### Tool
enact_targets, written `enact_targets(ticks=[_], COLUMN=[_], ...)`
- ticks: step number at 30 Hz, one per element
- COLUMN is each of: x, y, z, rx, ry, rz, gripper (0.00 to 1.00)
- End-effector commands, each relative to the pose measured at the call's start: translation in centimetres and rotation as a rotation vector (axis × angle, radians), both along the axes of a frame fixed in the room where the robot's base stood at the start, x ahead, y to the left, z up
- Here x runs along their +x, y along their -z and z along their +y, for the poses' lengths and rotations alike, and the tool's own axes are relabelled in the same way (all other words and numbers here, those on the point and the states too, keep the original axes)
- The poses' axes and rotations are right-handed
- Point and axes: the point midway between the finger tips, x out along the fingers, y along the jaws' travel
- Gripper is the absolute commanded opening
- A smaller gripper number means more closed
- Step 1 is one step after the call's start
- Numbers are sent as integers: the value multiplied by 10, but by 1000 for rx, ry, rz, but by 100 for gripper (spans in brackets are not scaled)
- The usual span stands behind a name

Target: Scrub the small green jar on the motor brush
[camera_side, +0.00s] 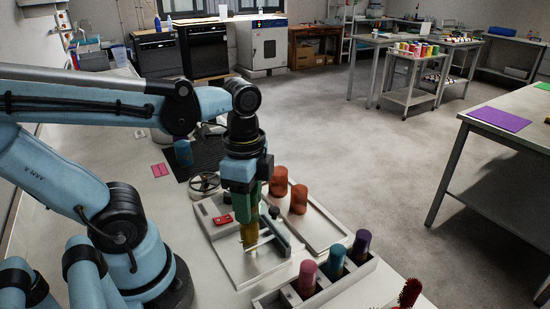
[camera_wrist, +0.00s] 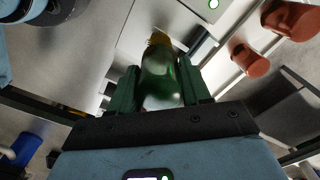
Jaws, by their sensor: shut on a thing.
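In the wrist view the small green jar (camera_wrist: 165,80) is held between the two dark green fingers of my gripper (camera_wrist: 160,90), which is shut on it. The yellow bristles of the motor brush (camera_wrist: 159,39) show just past the jar's far end. In the side view my gripper (camera_side: 248,200) points down over the white base plate, and the yellow brush (camera_side: 250,235) stands directly below it. The jar is mostly hidden by the fingers there. Jar and brush are very close; I cannot tell whether the brush is inside the jar or only touching it.
Two orange-red jars (camera_side: 299,199) stand on a white tray right of the brush. A white rack (camera_side: 322,290) holds pink, teal and purple jars in front. A red brush (camera_side: 410,292) is at the lower right.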

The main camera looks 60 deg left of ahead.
Motion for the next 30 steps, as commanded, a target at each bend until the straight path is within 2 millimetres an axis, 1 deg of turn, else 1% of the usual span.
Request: enact_targets(ticks=[7, 30], x=[0, 0], y=[4, 39], z=[0, 0], rx=[0, 0], ry=[0, 0], rz=[0, 0], gripper=[18, 19])
